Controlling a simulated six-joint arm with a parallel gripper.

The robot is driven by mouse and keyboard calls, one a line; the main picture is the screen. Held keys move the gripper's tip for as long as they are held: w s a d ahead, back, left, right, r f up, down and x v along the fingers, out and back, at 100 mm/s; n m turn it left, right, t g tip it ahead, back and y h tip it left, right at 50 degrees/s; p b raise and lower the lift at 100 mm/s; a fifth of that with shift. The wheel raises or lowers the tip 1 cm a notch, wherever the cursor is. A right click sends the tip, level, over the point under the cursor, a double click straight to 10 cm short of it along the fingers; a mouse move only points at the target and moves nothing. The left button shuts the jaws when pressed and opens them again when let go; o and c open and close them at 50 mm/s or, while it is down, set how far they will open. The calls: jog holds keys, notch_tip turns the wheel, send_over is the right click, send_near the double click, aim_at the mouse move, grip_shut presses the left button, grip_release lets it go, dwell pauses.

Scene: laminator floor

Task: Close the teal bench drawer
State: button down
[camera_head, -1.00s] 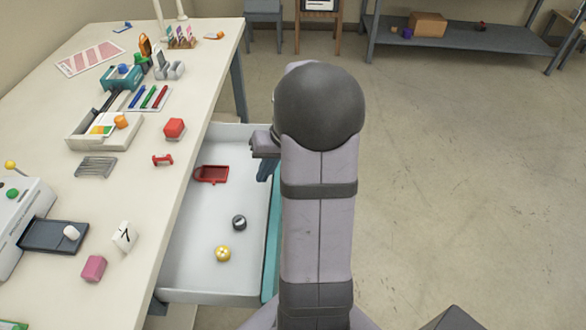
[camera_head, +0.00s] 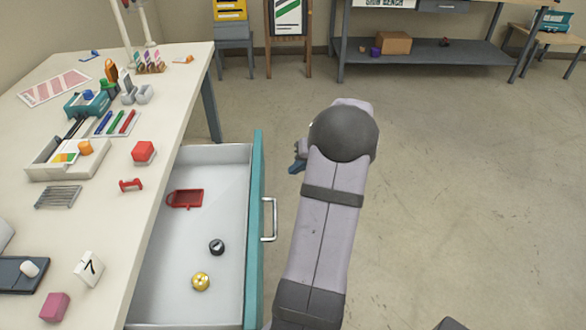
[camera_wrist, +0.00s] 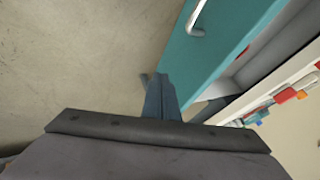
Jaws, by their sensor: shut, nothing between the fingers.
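The bench drawer (camera_head: 190,310) is pulled out from the white bench, with its teal front (camera_head: 254,250) facing right in the head view. A silver bar handle (camera_head: 268,220) is on that front. My gripper (camera_head: 297,167) is shut and empty, outside the drawer and to the right of the teal front, apart from it in the head view. In the wrist view the closed blue fingers (camera_wrist: 158,82) point towards the lower edge of the teal front (camera_wrist: 222,45); the handle (camera_wrist: 196,22) shows at the top. The arm hides some floor beside the drawer.
The drawer holds a red tray (camera_head: 186,198), a dark round item (camera_head: 217,247) and a yellow round item (camera_head: 201,281). The bench top (camera_head: 110,225) carries several small objects. Open floor lies right of my arm. A grey shelf (camera_head: 440,52) stands at the back.

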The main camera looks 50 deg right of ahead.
jog(key=w+a+f+p, duration=0.2)
jog(key=w+a+f, duration=0.1)
jog(key=w+f, duration=0.3)
jog(key=shift+w+a+f, duration=0.25)
jog(key=shift+w+f, duration=0.05)
jog(key=shift+w, duration=0.6)
jog(key=w+a+b, duration=0.2)
jog(key=w+a, duration=1.6)
jog(key=a, duration=0.1)
jog(key=shift+w+b, duration=0.4)
jog(key=shift+w+a+r, duration=0.1)
jog(key=shift+w+a, duration=0.1)
